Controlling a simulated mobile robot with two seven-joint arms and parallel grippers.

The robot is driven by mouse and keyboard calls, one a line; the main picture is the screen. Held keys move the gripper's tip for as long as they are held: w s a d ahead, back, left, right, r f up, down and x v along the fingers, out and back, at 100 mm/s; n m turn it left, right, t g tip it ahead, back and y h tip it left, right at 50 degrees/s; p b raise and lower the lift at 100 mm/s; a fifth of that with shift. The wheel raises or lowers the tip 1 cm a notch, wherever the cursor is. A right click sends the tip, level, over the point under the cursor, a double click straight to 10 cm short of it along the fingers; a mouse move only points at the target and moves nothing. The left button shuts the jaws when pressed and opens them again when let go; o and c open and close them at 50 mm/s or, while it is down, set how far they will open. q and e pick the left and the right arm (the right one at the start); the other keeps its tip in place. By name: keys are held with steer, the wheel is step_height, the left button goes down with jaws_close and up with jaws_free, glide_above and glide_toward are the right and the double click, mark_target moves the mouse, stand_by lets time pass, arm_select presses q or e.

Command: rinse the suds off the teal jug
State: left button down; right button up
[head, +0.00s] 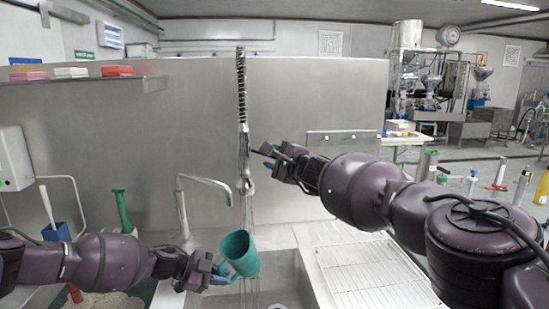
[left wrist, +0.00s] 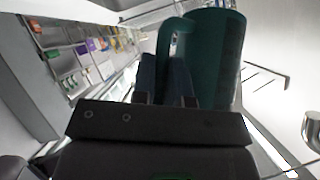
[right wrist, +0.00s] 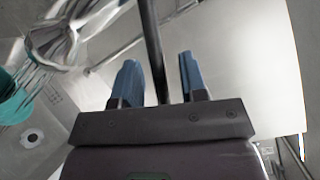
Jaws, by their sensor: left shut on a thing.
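The teal jug (head: 240,254) is tilted over the sink, under the sprayer head (head: 245,186). Thin streams of water fall from the sprayer onto it; they also show in the right wrist view beside the jug (right wrist: 12,100). My left gripper (head: 217,275) is shut on the jug's handle (left wrist: 165,40), with the jug's body beyond the fingers. My right gripper (head: 268,160) is open beside the sprayer. In the right wrist view a dark rod (right wrist: 152,45) runs between its spread fingers; contact cannot be told. I cannot make out suds on the jug.
The sink basin (head: 275,274) lies below the jug. A curved faucet (head: 205,181) stands to its left. A ribbed drainboard (head: 372,273) is on the right. A green-handled brush (head: 122,210) stands at the left, under a shelf (head: 80,80).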

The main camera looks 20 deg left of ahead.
jaws_close()
stand_by(0.3)
steer(key=shift+w+d+r+n+g+h, duration=0.1)
steer(key=shift+r+n+g+h, duration=0.2)
steer(key=shift+r+n+h, duration=0.55)
steer(key=shift+f+y, duration=0.2)
steer(key=shift+y, duration=0.05)
jaws_free()
steer(key=shift+d, duration=0.1)
